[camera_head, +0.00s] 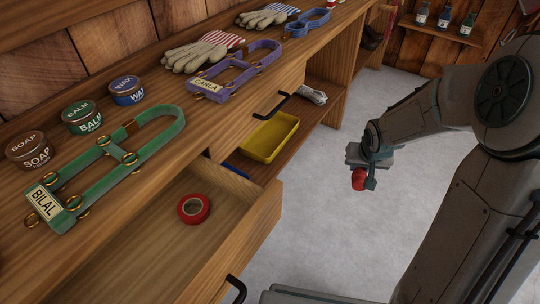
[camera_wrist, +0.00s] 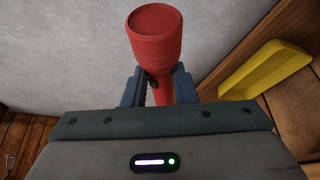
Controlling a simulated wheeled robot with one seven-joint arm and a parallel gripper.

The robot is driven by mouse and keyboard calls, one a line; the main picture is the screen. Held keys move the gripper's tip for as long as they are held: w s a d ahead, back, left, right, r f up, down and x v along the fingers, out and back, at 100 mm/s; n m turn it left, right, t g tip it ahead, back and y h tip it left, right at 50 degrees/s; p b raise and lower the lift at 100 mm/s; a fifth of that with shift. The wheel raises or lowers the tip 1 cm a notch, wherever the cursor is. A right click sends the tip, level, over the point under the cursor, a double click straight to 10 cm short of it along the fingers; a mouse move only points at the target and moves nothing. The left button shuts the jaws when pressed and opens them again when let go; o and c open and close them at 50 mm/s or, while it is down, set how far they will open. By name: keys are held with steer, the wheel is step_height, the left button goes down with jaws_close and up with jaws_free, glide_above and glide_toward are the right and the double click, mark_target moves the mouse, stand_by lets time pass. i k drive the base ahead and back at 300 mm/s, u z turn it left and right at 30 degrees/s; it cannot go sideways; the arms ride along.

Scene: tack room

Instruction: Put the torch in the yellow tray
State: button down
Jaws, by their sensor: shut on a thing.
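The torch is red. In the head view the torch (camera_head: 358,179) shows at the end of my arm, out over the grey floor. In the wrist view the torch (camera_wrist: 158,45) stands between the two fingers of my gripper (camera_wrist: 159,88), which is shut on it. In the head view my gripper (camera_head: 371,178) is to the right of the yellow tray and apart from it. The yellow tray (camera_head: 263,157) sits on a shelf under the bench top and looks empty. Part of the tray (camera_wrist: 262,70) shows at the right of the wrist view.
An open drawer (camera_head: 262,235) holding a roll of red tape (camera_head: 193,208) juts out in front of the shelf. The bench top above the tray (camera_head: 215,117) carries halters, tins and gloves. White cloth (camera_head: 312,94) lies behind the tray. The floor beside the bench is clear.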

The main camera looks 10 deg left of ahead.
mark_target(273, 134)
steer(key=k, duration=0.35)
steer(key=z, duration=0.9)
steer(key=i, duration=0.85)
steer(key=u, duration=1.95)
steer(key=i, duration=0.5)
steer(key=u, duration=0.05)
